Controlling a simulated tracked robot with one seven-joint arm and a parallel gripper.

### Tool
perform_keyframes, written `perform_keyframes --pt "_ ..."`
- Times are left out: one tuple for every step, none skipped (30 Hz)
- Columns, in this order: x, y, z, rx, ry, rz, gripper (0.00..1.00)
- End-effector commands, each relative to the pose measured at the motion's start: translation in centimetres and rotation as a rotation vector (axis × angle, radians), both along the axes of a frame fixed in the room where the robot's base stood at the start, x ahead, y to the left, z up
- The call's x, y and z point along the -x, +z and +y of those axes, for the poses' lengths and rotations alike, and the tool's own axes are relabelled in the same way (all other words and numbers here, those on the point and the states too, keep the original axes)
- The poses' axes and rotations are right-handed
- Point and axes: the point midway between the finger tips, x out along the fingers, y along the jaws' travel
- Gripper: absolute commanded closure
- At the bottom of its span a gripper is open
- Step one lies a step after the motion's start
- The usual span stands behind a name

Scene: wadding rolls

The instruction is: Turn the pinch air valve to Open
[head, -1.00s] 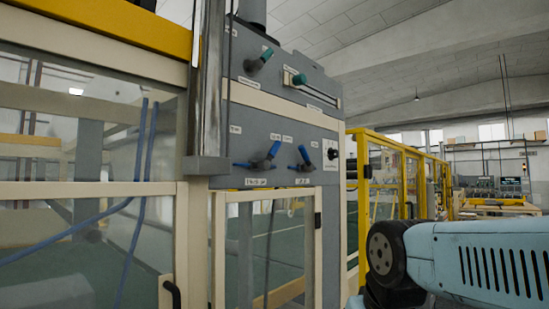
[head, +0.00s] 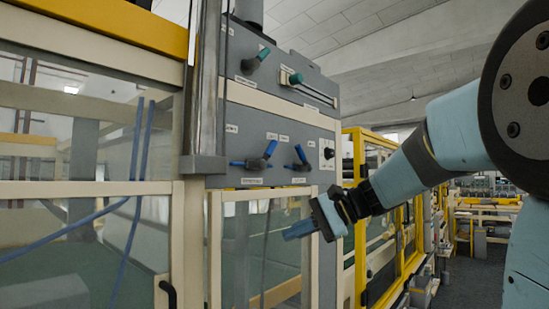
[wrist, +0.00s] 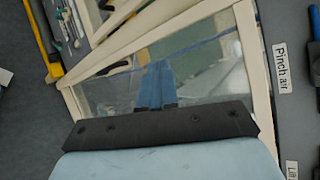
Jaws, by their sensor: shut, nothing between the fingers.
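The grey panel (head: 225,145) carries two blue-handled valves side by side. The left one, the pinch air valve (head: 268,153), has a lever tilted up to the right and a blue part pointing left. Its "Pinch air" label (wrist: 281,68) reads sideways in the wrist view, beside a blue handle (wrist: 314,52) cut by the right edge. The right valve (head: 301,157) has a lever leaning up-left. My gripper (head: 286,235) is below the panel, in front of the framed glass door and apart from both valves. Its blue fingers (wrist: 156,84) are shut together and empty.
Two green-handled controls (head: 262,56) (head: 297,79) sit higher on the panel. A grey post (head: 206,90) stands left of it, beside a large glazed guard (head: 70,188). Yellow fencing (head: 360,230) runs back at the right, behind my arm.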

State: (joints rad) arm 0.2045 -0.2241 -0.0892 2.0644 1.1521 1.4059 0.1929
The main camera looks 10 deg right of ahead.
Motion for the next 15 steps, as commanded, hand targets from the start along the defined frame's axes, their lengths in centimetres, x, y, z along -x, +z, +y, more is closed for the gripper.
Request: perform_keyframes --pt "-1.5 1.0 -0.6 -0.065 -0.014 0.006 1.0" --pt "-2.3 1.6 -0.9 -0.104 -0.021 0.008 1.0" --pt "-3.2 2.5 -1.4 -0.157 -0.029 0.007 1.0" --pt "-4.0 3.2 -1.8 -0.196 -0.036 0.008 1.0" --pt "-4.7 3.8 -2.2 -0.236 -0.04 0.007 1.0" --pt "-5.7 4.7 -2.8 -0.287 -0.049 0.004 1.0" --pt "-6.5 5.3 -3.4 -0.326 -0.054 0.001 1.0" --pt "-7.2 6.0 -4.0 -0.364 -0.059 -0.004 1.0" --pt "-8.1 6.7 -4.7 -0.415 -0.065 -0.009 1.0" --pt "-8.8 7.4 -5.4 -0.452 -0.068 -0.015 1.0" --pt "-9.4 7.9 -6.0 -0.487 -0.073 -0.021 1.0" --pt "-10.2 8.7 -6.9 -0.534 -0.076 -0.031 1.0" --pt "-10.8 9.1 -7.6 -0.567 -0.08 -0.038 1.0" --pt "-11.3 9.6 -8.2 -0.598 -0.08 -0.046 1.0" --pt "-11.9 10.2 -9.1 -0.636 -0.083 -0.055 1.0"
